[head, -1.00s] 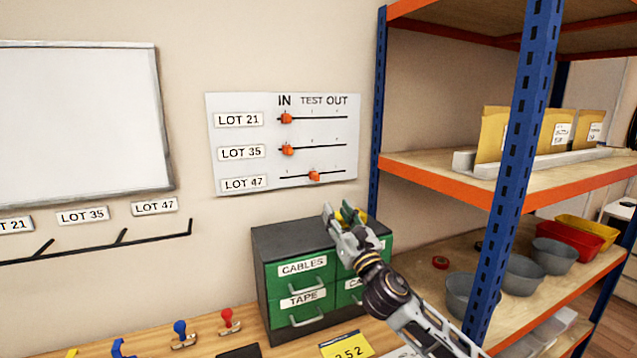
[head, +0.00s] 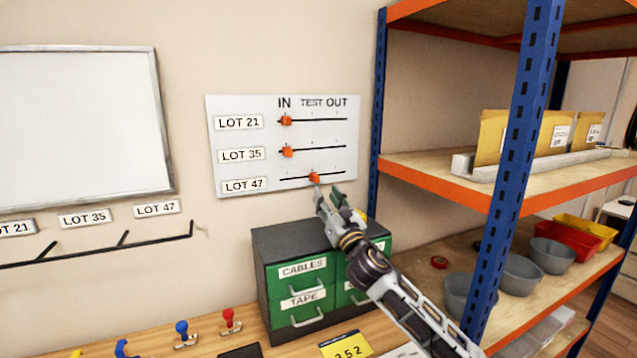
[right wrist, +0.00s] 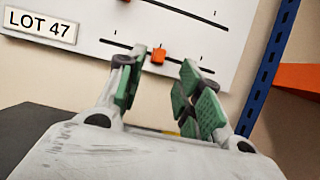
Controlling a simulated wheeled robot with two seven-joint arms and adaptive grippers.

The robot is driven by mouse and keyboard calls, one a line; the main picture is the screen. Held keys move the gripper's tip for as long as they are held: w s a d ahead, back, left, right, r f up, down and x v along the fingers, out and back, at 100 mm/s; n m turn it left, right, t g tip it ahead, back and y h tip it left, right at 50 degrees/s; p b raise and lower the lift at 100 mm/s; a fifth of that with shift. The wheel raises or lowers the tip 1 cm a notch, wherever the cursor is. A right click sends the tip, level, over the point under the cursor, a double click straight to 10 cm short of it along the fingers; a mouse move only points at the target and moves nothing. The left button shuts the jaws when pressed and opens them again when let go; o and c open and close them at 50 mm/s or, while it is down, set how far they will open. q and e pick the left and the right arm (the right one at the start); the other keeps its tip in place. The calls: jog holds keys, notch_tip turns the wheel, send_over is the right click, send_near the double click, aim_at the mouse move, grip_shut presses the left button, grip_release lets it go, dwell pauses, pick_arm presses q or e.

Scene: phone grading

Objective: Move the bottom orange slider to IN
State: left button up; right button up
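The white slider board (head: 225,170) hangs on the wall with rows LOT 21, LOT 35 and LOT 47 and the marks IN, TEST and OUT. The bottom orange slider (head: 314,177) is on the LOT 47 track, near its middle, below TEST. The top slider (head: 286,120) and middle slider (head: 288,152) are at the IN end. My right gripper (head: 329,192) is just below the bottom slider, open and empty. In the right wrist view the bottom slider (right wrist: 158,56) shows beyond and between the spread green-padded fingers (right wrist: 162,92). Contact is not visible. My left gripper is out of view.
A drawer cabinet (head: 285,240) labelled CABLES and TAPE stands on the bench below the board. A shelf unit with a blue post (head: 515,160) is at the right, holding envelopes and bins. A whiteboard (head: 80,120) and hooks are at the left.

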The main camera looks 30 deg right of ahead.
aim_at(318, 181)
jog(key=shift+p+x, duration=0.75)
jog(key=shift+x, duration=2.7)
grip_shut()
